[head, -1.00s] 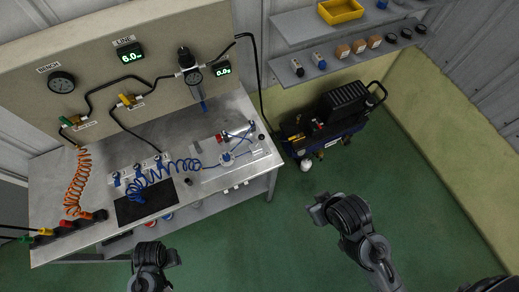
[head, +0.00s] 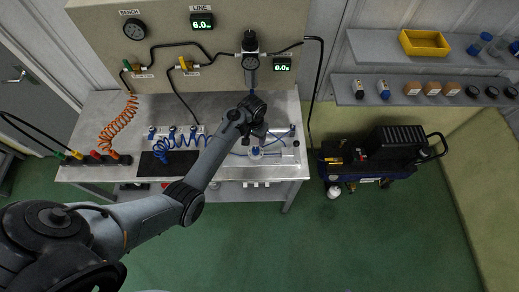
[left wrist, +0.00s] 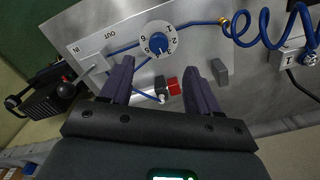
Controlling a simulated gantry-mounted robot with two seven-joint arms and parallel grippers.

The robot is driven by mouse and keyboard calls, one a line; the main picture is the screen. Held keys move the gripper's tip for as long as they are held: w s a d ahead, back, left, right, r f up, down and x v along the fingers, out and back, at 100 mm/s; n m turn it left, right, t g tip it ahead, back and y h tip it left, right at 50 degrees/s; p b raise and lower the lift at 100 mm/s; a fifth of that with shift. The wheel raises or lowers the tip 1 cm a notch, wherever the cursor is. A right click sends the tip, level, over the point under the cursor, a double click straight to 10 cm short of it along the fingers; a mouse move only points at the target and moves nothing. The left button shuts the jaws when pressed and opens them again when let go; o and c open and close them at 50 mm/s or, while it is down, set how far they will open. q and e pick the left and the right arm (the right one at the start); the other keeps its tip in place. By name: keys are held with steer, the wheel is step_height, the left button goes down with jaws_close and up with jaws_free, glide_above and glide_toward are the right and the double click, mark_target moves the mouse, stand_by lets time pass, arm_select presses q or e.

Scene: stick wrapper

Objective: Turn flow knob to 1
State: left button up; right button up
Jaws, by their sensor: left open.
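The flow knob is a blue knob (left wrist: 158,40) on a round white dial with black numerals, on a metal plate in the left wrist view. It also shows small in the head view (head: 255,152) near the bench's front right. I cannot tell for sure which numeral its mark points to. My left gripper (left wrist: 158,68) is open, with its two dark fingers apart and nothing between them; the knob lies beyond the fingertips, apart from them. In the head view my left gripper (head: 260,128) is above the plate, partly hiding it. My right gripper is not in view.
A blue coiled hose (left wrist: 258,28) runs right of the dial. A red block (left wrist: 174,87) and a grey block (left wrist: 220,72) stand near the fingers. The workbench (head: 100,115) carries an orange coil (head: 117,125). A compressor (head: 375,155) stands on the floor at right.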

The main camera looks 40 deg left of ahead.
mark_target(255, 150)
arm_select(q)
steer(key=f+b, duration=0.1)
steer(key=f, duration=0.9)
steer(key=shift+w+f, duration=0.1)
steer(key=shift+w, duration=0.1)
steer(key=c, duration=1)
